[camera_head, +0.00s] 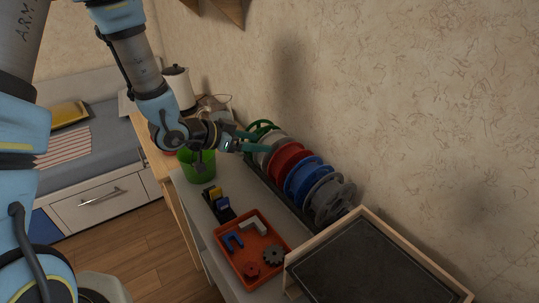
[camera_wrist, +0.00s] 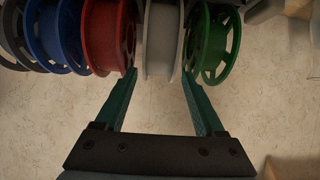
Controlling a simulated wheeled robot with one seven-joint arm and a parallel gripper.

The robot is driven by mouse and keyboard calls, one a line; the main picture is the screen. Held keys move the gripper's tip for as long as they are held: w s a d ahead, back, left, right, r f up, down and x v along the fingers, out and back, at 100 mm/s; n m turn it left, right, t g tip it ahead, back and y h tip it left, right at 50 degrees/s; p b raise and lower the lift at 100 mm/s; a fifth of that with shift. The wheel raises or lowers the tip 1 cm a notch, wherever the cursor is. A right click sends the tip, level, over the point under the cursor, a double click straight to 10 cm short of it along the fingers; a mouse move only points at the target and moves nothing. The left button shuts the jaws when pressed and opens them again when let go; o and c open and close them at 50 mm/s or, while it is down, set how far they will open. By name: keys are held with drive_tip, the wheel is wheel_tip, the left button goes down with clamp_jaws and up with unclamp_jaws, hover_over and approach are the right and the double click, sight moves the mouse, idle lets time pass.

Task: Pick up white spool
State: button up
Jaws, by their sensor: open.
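The white spool (camera_wrist: 161,40) stands in a row of spools, between the red spool (camera_wrist: 108,35) and the green spool (camera_wrist: 213,45) in the wrist view. In the head view the white spool (camera_head: 267,146) shows partly, behind my gripper's fingers. My gripper (camera_wrist: 160,82) is open, with its teal fingers spread to either side of the white spool. One fingertip is close to the red spool and the other close to the green spool; I cannot tell whether they touch. In the head view my gripper (camera_head: 257,142) reaches in over the row from the left.
Blue (camera_head: 304,179) and grey (camera_head: 333,198) spools continue the row along the wall. A green cup (camera_head: 199,168) stands left of it. An orange tray (camera_head: 236,262) with small parts lies in front, and a wood-framed dark panel (camera_head: 357,268) is at the right.

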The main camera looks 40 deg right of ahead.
drive_tip(key=p+x, duration=0.1)
drive_tip(key=x, duration=0.4)
drive_tip(key=shift+s+d+f, duration=0.1)
drive_tip(key=shift+d, duration=0.2)
drive_tip(key=shift+p+x, duration=1.6)
drive_tip(key=shift+x, duration=1)
drive_tip(key=shift+c, duration=0.3)
clamp_jaws()
